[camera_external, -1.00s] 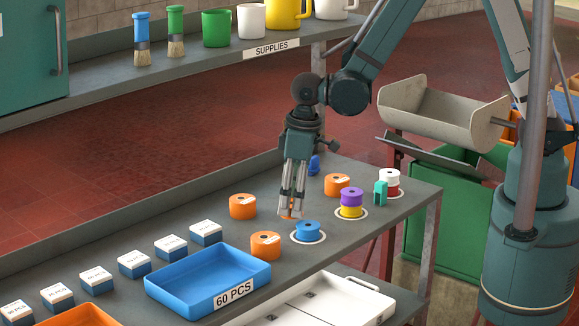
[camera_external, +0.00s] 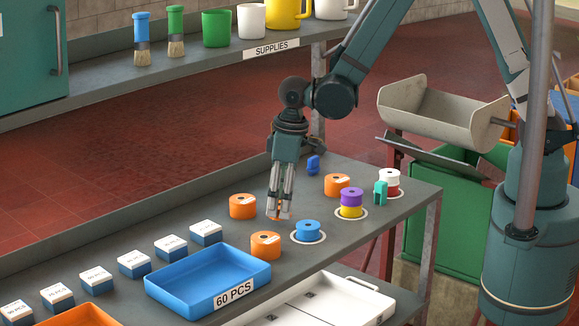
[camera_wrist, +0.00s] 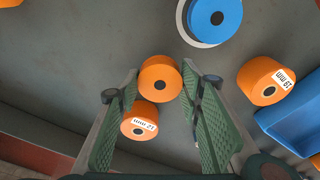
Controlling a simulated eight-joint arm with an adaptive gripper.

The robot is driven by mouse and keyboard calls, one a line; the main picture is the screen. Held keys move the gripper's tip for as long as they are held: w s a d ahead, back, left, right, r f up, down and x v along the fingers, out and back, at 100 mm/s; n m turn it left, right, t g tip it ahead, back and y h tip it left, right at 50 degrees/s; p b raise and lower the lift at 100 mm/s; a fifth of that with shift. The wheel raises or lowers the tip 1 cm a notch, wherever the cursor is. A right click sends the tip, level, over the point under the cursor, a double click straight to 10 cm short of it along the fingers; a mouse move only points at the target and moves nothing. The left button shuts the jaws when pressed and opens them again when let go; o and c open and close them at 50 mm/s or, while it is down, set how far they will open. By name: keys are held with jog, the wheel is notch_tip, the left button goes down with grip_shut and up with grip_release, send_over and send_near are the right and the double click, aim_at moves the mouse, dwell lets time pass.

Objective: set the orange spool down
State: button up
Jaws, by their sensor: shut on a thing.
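My gripper (camera_external: 279,214) is shut on an orange spool (camera_wrist: 160,78), seen between the fingertips in the wrist view. In the external view the fingers mostly hide this spool. It is low over the grey bench, left of the blue spool; I cannot tell whether it touches the surface. Other orange spools stand on the bench: one to the left (camera_external: 243,206), one nearer the blue tray (camera_external: 265,245) and one farther back at right (camera_external: 337,185). In the wrist view, a labelled orange spool (camera_wrist: 138,122) appears close beside the held one.
A blue spool (camera_external: 307,231) sits on a white ring. A purple spool (camera_external: 351,196) is stacked on a yellow one (camera_external: 350,211); a white-and-red stack (camera_external: 390,180) stands behind. A blue tray (camera_external: 208,281) and several small boxes (camera_external: 134,263) lie left. Bare bench lies between the orange spools.

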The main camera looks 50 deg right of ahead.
jog(key=shift+f, duration=0.95)
jog(key=shift+f+b, duration=0.15)
jog(key=shift+b, duration=0.2)
jog(key=o, duration=1)
jog(key=shift+c, duration=0.2)
jog(key=shift+r, duration=0.2)
notch_tip(320, 180, up, 12)
jog(key=s, duration=0.1)
jog(key=shift+d+p, duration=0.3)
jog(key=shift+d, duration=0.1)
jog(key=shift+s, duration=0.1)
